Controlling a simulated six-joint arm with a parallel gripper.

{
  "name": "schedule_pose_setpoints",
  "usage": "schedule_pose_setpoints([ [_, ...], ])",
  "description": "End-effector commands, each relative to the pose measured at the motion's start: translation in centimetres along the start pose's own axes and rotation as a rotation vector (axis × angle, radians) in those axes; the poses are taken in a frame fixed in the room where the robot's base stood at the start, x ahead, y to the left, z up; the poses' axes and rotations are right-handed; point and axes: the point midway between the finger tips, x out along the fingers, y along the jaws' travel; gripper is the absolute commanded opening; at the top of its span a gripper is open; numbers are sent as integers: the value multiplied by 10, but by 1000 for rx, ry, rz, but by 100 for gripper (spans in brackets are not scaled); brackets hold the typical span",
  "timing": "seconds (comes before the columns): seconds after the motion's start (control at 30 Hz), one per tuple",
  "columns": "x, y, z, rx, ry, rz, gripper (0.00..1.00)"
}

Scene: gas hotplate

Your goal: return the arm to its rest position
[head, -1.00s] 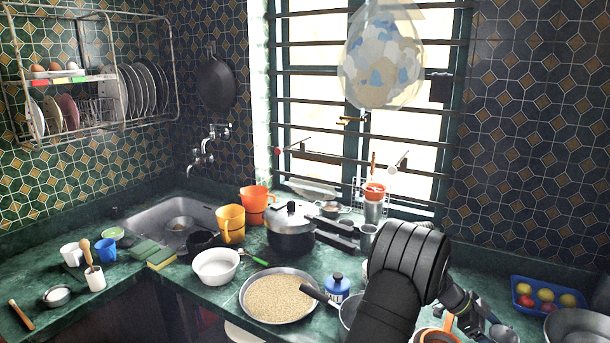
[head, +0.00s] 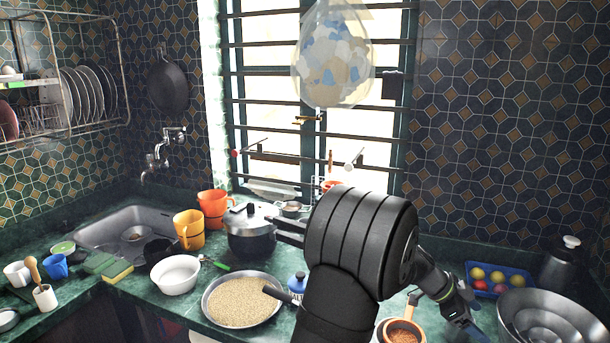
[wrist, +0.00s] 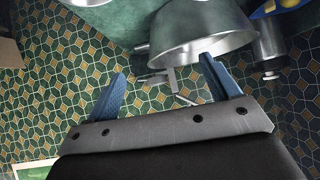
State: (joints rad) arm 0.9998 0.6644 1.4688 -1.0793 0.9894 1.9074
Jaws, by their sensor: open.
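My gripper shows in the wrist view (wrist: 162,90) with its two blue fingers spread apart and nothing between them. In the head view my arm rises at the lower middle and bends to the right, and my gripper (head: 462,312) is at its far end, over the right part of the counter.
A large metal bowl (head: 550,325) and a blue tray (head: 520,288) of fruit stand right of my gripper. A pan of grain (head: 240,302), a pressure cooker (head: 250,235) and a white bowl (head: 175,276) stand further left.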

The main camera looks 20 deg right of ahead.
Motion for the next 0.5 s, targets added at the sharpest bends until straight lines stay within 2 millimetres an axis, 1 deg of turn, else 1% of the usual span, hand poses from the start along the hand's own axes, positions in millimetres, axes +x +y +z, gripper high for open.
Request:
schedule_pose_setpoints([
  [0.03,-9,-3,6,-11,-16,-15,81],
  [0.3,-51,-14,39,-80,-117,-89,81],
  [0.5,-82,-19,63,-145,-198,-147,81],
])
